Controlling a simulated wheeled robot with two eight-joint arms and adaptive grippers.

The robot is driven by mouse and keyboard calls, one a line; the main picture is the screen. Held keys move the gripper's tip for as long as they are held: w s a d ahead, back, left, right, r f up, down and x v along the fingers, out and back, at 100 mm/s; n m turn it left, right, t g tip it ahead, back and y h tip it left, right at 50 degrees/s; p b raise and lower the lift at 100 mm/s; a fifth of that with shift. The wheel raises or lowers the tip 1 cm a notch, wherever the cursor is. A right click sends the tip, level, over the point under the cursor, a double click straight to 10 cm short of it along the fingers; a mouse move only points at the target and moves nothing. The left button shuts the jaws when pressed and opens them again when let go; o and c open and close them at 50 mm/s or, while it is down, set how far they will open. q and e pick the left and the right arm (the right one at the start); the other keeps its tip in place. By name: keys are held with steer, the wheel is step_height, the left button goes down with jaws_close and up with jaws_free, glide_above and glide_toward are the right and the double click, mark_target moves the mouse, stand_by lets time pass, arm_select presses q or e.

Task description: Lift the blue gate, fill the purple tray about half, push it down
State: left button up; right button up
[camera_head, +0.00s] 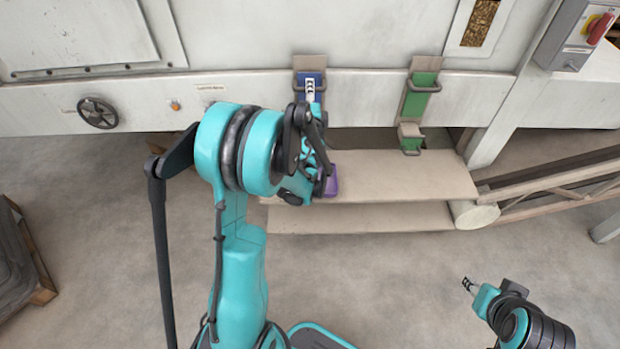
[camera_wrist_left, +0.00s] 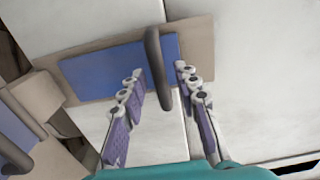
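The blue gate (camera_head: 303,79) is a blue plate with a dark bar handle on the machine's front. In the left wrist view the gate (camera_wrist_left: 88,75) fills the upper left, its handle (camera_wrist_left: 153,55) standing between my finger tips. My left gripper (camera_head: 311,90) is at this handle; its fingers (camera_wrist_left: 160,78) are apart, one on each side of the bar, with a visible gap on the left finger's side. The purple tray (camera_head: 332,182) is on the shelf below, partly hidden by my left arm. My right gripper (camera_head: 467,284) is far off at lower right, too small to judge.
A green gate (camera_head: 424,82) with its own handle is to the right, above a green-fronted spout (camera_head: 411,144). The beige shelf (camera_head: 410,180) is clear right of the tray. A handwheel (camera_head: 97,113) and a red switch (camera_head: 599,28) are on the machine. The floor is open.

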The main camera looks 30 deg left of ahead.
arm_select(q)
jaws_close()
step_height(320, 180, up, 5)
steer(key=p, duration=0.3)
steer(key=shift+f, duration=0.15)
stand_by(0.3)
stand_by(6.6)
